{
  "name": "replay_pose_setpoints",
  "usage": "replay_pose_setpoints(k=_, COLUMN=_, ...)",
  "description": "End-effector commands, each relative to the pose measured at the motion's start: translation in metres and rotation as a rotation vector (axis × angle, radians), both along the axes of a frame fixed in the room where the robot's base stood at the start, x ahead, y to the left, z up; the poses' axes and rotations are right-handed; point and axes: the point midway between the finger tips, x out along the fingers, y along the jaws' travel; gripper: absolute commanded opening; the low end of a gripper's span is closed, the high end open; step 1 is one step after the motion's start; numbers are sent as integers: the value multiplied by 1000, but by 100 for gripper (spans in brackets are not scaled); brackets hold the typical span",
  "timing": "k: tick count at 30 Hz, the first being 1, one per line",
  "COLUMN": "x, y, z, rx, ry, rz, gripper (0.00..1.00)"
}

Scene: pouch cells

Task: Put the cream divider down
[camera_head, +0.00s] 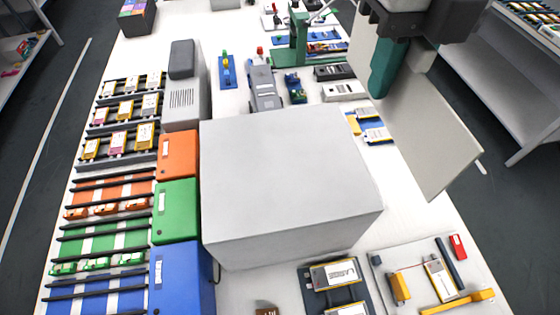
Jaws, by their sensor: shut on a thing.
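The cream divider (418,122) is a large flat pale panel at the right of the head view. It hangs tilted, with its lower corner out over the table's right edge. My gripper (384,84), with teal fingers, is shut on the divider's upper left part. The divider looks held above the table, but I cannot tell whether its left edge touches anything. The dark gripper body hides part of the divider's top.
A big grey box (285,180) stands mid-table, left of the divider. Small pouch cells (375,135) lie between them. Orange (178,157), green (176,210) and blue (180,278) units line the left. A grey shelf (500,85) stands right, beyond the floor.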

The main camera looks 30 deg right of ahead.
Motion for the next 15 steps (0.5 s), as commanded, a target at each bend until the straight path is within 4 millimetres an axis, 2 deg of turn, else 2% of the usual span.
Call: replay_pose_setpoints(k=15, x=0, y=0, z=-67, rx=0, ry=0, rz=0, gripper=0)
